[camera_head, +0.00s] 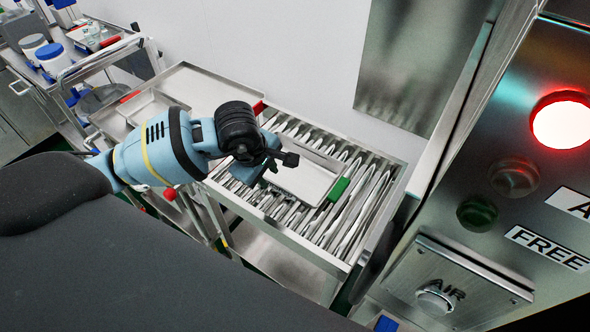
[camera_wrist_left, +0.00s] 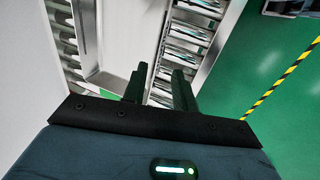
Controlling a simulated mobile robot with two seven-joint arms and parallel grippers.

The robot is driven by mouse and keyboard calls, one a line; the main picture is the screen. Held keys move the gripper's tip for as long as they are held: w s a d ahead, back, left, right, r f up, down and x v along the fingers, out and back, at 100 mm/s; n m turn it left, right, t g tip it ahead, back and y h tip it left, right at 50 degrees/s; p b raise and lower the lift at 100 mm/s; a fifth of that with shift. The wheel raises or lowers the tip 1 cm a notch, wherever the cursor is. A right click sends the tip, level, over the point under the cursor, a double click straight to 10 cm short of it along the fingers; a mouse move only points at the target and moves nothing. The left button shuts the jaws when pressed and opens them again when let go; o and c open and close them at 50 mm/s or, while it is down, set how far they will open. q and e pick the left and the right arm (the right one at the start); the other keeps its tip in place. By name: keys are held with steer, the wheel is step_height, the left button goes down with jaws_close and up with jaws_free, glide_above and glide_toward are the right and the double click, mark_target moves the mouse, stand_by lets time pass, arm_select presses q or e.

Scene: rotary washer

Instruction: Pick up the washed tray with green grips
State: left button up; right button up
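A shallow metal tray (camera_head: 297,180) with a green grip (camera_head: 339,189) on its right end lies on the roller conveyor (camera_head: 352,238) in the head view. Its left end is hidden behind my left arm. Part of a pale tray surface (camera_wrist_left: 116,45) shows left of the fingers there. My right gripper is not in view.
Another tray (camera_head: 152,107) with red grips sits on the metal surface at left. A cart (camera_head: 75,68) with containers stands at upper left. The machine panel (camera_head: 480,230) with a lit red lamp (camera_head: 563,122) is at right. A wall runs behind the conveyor.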

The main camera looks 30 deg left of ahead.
mark_target(280, 190)
arm_select(q)
steer(key=shift+d+x, duration=0.1)
steer(key=shift+x, duration=1.6)
steer(key=shift+d+x, duration=0.15)
steer(key=shift+x, duration=1.55)
steer(key=shift+w, duration=0.1)
steer(key=shift+c, duration=0.3)
jaws_close()
steer(key=shift+r, duration=0.15)
